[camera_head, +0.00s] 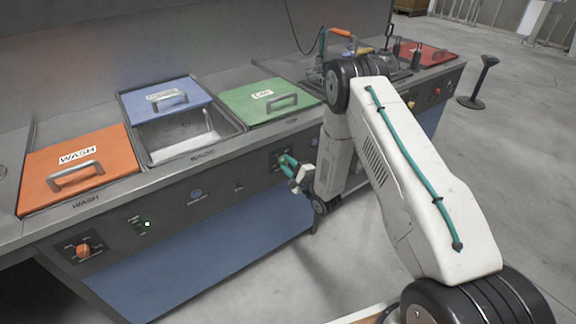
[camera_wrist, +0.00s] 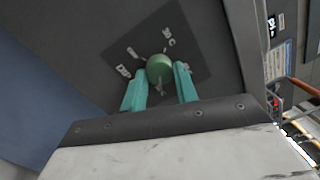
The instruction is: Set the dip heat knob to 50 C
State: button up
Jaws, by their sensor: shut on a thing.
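A round green knob (camera_wrist: 160,66) sits on a dark plate (camera_wrist: 205,60) on the counter's front panel in the wrist view. In the head view my gripper (camera_head: 291,164) is at the front panel below the green lid (camera_head: 266,101); the knob is hidden there.
The counter has an orange lid (camera_head: 78,166) marked WASH and a blue lid (camera_head: 165,97) slid back from an open tank (camera_head: 185,138). An orange knob (camera_head: 83,251) is at the left. A black post (camera_head: 480,82) stands at right. The floor before the counter is clear.

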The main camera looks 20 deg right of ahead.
jog(key=shift+d, duration=0.1)
jog(key=o, duration=1)
jog(key=shift+c, duration=0.2)
jog(key=v, duration=0.7)
jog(key=shift+s+d, duration=0.15)
jog(key=shift+s, duration=0.2)
jog(key=shift+f, duration=0.1)
